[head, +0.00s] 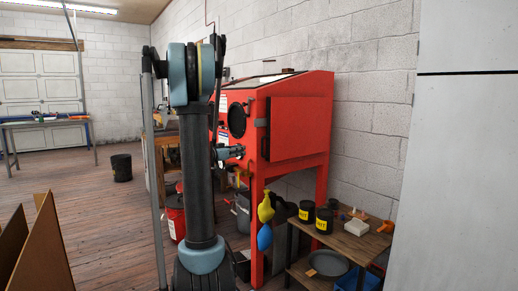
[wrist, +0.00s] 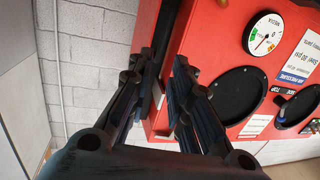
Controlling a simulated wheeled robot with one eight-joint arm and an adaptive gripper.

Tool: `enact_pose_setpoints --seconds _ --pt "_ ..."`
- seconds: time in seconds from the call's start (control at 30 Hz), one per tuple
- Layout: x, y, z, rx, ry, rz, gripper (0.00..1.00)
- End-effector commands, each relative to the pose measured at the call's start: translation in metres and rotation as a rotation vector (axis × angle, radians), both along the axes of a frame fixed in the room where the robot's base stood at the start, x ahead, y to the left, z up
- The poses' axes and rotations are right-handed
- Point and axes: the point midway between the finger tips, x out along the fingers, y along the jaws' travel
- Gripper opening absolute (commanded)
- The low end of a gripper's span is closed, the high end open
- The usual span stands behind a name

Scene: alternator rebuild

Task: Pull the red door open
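The red door (head: 296,127) is a flat panel on the right side of the red cabinet (head: 257,98). It looks closed or nearly so, with a grey latch-like part (head: 262,135) at its left edge.
The cabinet front has a round gauge (wrist: 264,34) and dark round ports (wrist: 237,92). A low wooden shelf (head: 352,243) with black tins (head: 324,221) stands below right of the door. A pale cabinet (head: 463,160) stands at far right. Open wooden floor (head: 112,220) lies left.

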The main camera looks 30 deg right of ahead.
Motion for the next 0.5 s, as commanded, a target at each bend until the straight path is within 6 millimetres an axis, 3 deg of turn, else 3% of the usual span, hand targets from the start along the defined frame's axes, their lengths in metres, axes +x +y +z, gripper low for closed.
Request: enact_pose_setpoints --seconds 0.33,0.5 --pt "0.019 -0.011 0.003 -0.042 -0.044 0.009 0.19" --pt "0.028 -0.032 0.003 -0.041 -0.043 0.013 0.19"
